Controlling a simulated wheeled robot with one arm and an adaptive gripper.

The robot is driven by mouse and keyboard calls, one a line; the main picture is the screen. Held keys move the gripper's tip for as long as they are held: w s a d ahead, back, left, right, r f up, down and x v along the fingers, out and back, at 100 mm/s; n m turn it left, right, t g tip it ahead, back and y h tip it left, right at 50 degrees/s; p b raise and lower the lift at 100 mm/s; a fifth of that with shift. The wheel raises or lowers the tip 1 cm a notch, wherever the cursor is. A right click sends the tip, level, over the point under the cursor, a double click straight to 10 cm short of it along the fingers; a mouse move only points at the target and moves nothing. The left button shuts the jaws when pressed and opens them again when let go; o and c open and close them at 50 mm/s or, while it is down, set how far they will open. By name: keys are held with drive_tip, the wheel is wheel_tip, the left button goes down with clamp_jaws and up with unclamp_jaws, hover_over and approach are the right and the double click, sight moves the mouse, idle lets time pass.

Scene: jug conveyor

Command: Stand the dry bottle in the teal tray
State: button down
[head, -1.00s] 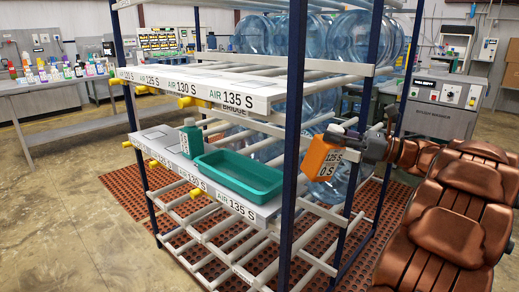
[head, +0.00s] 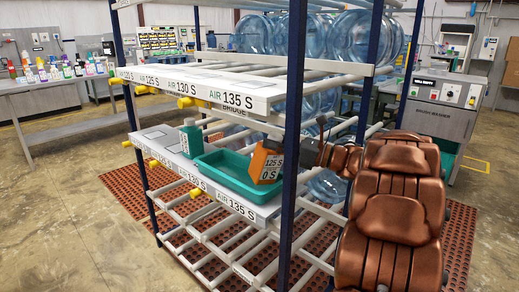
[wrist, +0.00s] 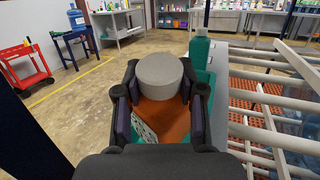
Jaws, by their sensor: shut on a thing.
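In the head view the fingers are mostly hidden behind the bottle. The tray looks otherwise empty and sits on the middle shelf. The tray's teal also shows around the bottle in the wrist view.
A teal bottle (head: 191,138) with a white label stands on the shelf just beyond the tray's far left end. A dark blue rack post (head: 292,130) rises close to the right of the held bottle. The upper shelf (head: 215,84) lies above the tray's left side.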

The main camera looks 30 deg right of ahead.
sight(260, 142)
drive_tip(key=shift+w+a+f, duration=0.15)
drive_tip(key=shift+w+f, duration=0.05)
drive_tip(key=shift+f, duration=0.6)
drive_tip(key=shift+w+a+r+g+h+p, duration=0.25)
drive_tip(key=shift+w+a+g+h, duration=0.1)
drive_tip(key=shift+w+a+g, duration=0.15)
drive_tip(key=shift+w+a+r+g+h+p, duration=0.1)
drive_tip(key=shift+w+a+g+h+p, duration=0.2)
drive_tip(key=shift+w+g, duration=0.25)
drive_tip(key=shift+w+a+g+h, duration=0.3)
drive_tip(key=shift+w+g+h, duration=0.05)
drive_tip(key=shift+w, duration=0.2)
drive_tip(key=shift+a+f, duration=0.1)
drive_tip(key=shift+f, duration=0.8)
drive_tip(key=shift+f+b, duration=0.2)
drive_tip(key=shift+b, duration=0.15)
drive_tip(key=c, duration=0.7)
unclamp_jaws()
drive_tip(key=shift+r, duration=0.2)
